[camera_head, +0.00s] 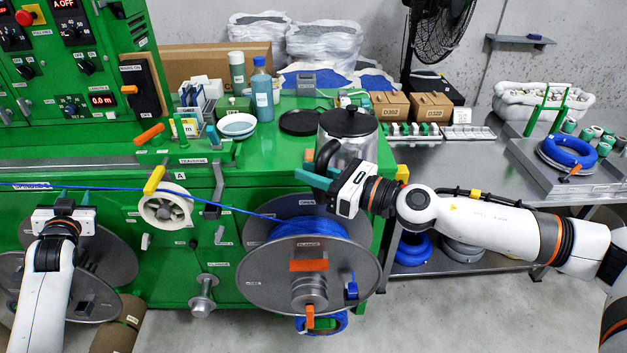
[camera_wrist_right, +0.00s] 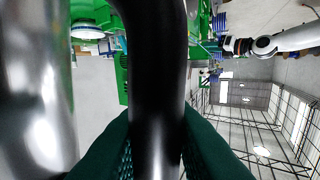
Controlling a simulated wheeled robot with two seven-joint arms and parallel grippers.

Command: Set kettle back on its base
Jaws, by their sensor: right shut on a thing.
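The kettle (camera_head: 354,149), silver with a black lid, is at the right front of the green bench top. The black round base (camera_head: 300,122) lies on the bench to its left, with nothing on it. My right gripper (camera_head: 318,178) is shut on the kettle's black handle, which shows between the dark green fingers in the right wrist view (camera_wrist_right: 158,70); the silver body is left of it. The kettle's underside is hidden, so I cannot tell whether it touches the bench. My left gripper (camera_head: 64,198) is open and empty, low at the left before a reel.
A blue bottle (camera_head: 262,92) and a white bowl (camera_head: 237,126) stand left of the base. Cardboard boxes (camera_head: 390,106) and small green-and-white parts are behind the kettle. A blue cable (camera_head: 200,203) runs to the large reel (camera_head: 270,277) below the bench.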

